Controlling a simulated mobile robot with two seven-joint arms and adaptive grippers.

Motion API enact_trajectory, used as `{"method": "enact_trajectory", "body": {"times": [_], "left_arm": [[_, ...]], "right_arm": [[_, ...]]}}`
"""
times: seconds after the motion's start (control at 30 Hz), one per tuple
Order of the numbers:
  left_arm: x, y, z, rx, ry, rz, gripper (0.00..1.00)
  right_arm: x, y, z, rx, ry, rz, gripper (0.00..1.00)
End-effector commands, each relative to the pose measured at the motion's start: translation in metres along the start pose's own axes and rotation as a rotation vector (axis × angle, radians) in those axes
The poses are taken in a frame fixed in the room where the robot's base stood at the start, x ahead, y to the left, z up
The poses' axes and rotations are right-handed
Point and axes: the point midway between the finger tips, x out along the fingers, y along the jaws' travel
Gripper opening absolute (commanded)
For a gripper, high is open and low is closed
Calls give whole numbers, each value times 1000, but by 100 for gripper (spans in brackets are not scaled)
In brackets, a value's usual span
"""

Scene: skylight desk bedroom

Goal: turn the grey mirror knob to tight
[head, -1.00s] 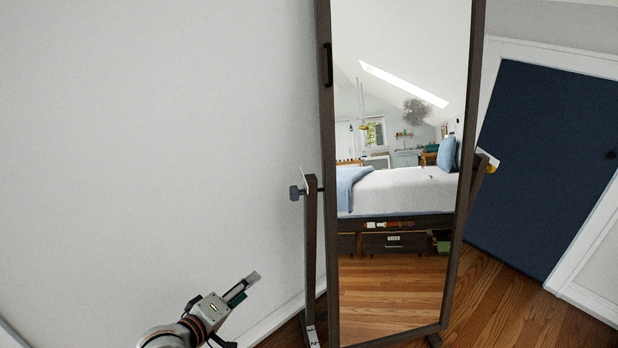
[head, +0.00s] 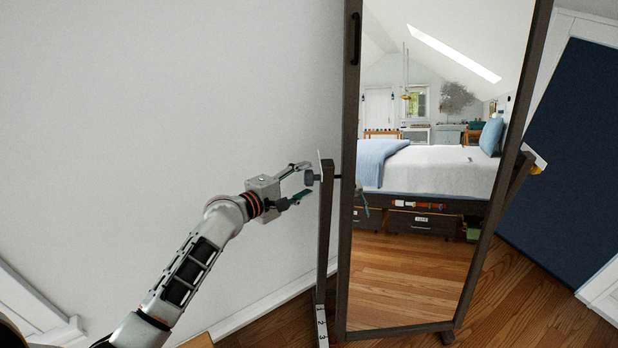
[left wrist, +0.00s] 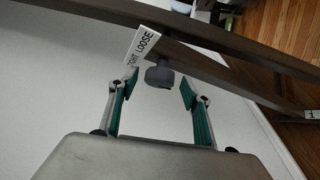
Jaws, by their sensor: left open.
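The grey mirror knob (head: 309,178) sticks out to the left from the top of the dark left post (head: 325,220) of the standing mirror (head: 430,290). In the left wrist view the knob (left wrist: 159,75) is seen close up, under a white label (left wrist: 143,46) lettered TIGHT and LOOSE. My left gripper (head: 304,180) is open at the knob, one finger above and one below in the head view. In the left wrist view its fingertips (left wrist: 158,82) stand to either side of the knob with gaps; I see no contact. My right gripper is out of view.
The mirror reflects a bed and drawers. A yellow knob (head: 536,169) sits on the right post. A numbered strip (head: 322,328) lies on the left foot. Free wall space surrounds the left arm.

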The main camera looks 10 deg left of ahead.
Motion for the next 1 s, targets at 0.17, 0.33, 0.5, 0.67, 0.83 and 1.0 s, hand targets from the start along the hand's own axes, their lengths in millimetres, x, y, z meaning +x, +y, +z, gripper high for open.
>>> {"method": "enact_trajectory", "body": {"times": [0.17, 0.33, 0.5, 0.67, 0.83, 1.0], "left_arm": [[18, 0, 0, 0, 0, 0, 48], [24, 0, 0, 1, 0, 0, 48], [24, 0, 0, 2, 0, 0, 48], [23, 0, 0, 2, 0, 0, 17], [23, 0, 0, 2, 0, 0, 9], [23, -2, -1, 14, 0, 11, 9]], "right_arm": [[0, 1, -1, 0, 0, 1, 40], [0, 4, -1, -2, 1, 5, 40], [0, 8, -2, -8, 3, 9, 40], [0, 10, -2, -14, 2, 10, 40], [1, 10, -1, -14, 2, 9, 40], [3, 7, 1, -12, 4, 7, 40]]}}
